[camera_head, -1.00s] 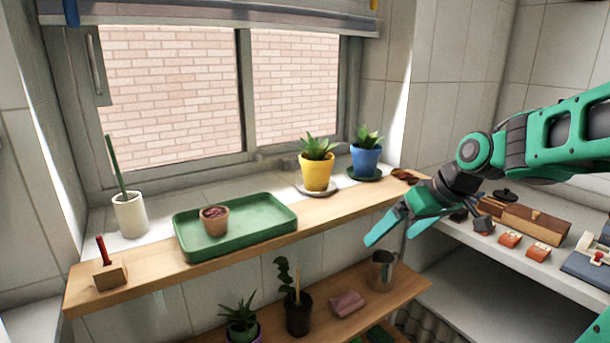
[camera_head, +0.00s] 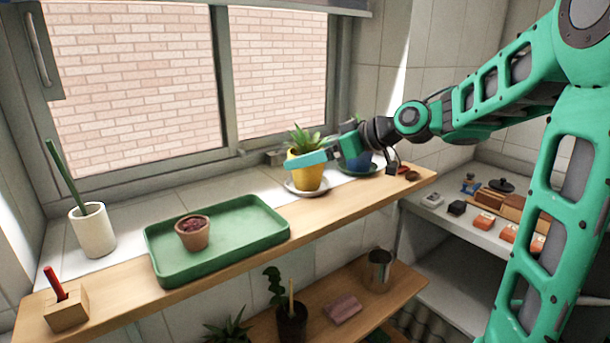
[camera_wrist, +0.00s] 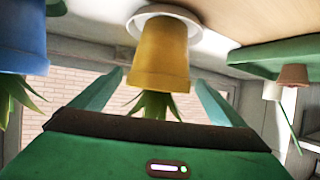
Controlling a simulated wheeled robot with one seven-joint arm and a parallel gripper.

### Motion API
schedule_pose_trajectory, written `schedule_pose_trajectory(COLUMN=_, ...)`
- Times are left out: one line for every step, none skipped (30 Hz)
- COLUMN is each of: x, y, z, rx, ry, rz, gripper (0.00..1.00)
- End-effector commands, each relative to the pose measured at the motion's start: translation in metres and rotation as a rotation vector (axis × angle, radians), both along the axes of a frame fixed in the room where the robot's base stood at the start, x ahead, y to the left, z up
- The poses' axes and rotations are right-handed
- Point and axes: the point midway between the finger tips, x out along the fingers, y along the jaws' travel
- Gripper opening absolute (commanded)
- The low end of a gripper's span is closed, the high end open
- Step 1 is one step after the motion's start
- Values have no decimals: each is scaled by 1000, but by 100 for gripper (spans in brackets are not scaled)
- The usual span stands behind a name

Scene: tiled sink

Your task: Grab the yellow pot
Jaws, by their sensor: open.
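The yellow pot (camera_head: 309,176) holds a spiky green plant and stands upright on a white saucer (camera_head: 290,187) on the window sill. In the wrist view, which appears upside down, the yellow pot (camera_wrist: 159,58) hangs at the top centre, between and beyond the fingertips. My gripper (camera_head: 318,156) is open and reaches in from the right, one finger crossing in front of the pot in the head view. Its two fingers (camera_wrist: 158,95) are spread apart in the wrist view, with the plant's leaves between them. I cannot tell whether either finger touches the pot.
A blue pot (camera_wrist: 22,38) stands close beside the yellow one, partly hidden by my gripper in the head view. A green tray (camera_head: 243,229) with a small terracotta pot (camera_head: 193,233) lies to the left. A white cup (camera_head: 92,231) stands further left. A lower shelf holds plants and a metal mug (camera_head: 378,271).

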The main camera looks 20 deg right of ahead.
Motion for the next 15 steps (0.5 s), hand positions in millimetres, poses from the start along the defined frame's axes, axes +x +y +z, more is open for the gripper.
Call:
schedule_pose_trajectory(x=2, y=2, z=-1, rx=0, ry=0, rz=1, gripper=94)
schedule_pose_trajectory(x=3, y=3, z=-2, rx=-1, ry=-1, rz=0, gripper=94)
schedule_pose_trajectory(x=4, y=4, z=-3, rx=-1, ry=-1, rz=0, gripper=94)
schedule_pose_trajectory(x=6, y=5, z=-4, rx=0, ry=0, rz=1, gripper=94)
schedule_pose_trajectory(x=7, y=6, z=-5, rx=0, ry=0, rz=1, gripper=94)
schedule_pose_trajectory(x=10, y=8, z=-7, rx=0, ry=1, rz=2, gripper=94)
schedule_pose_trajectory(x=12, y=10, z=-9, rx=0, ry=2, rz=3, gripper=94)
schedule_pose_trajectory(x=15, y=12, z=-11, rx=0, ry=2, rz=3, gripper=94)
schedule_pose_trajectory(x=20, y=14, z=-13, rx=0, ry=1, rz=2, gripper=94)
schedule_pose_trajectory(x=23, y=16, z=-16, rx=0, ry=1, rz=2, gripper=94)
schedule_pose_trajectory(x=26, y=18, z=-18, rx=-1, ry=2, rz=2, gripper=94)
schedule_pose_trajectory(x=30, y=22, z=-20, rx=0, ry=1, rz=3, gripper=94)
schedule_pose_trajectory(x=33, y=25, z=-21, rx=0, ry=1, rz=3, gripper=94)
schedule_pose_trajectory(x=35, y=26, z=-23, rx=-1, ry=0, rz=1, gripper=94)
schedule_pose_trajectory(x=38, y=28, z=-25, rx=0, ry=1, rz=1, gripper=94)
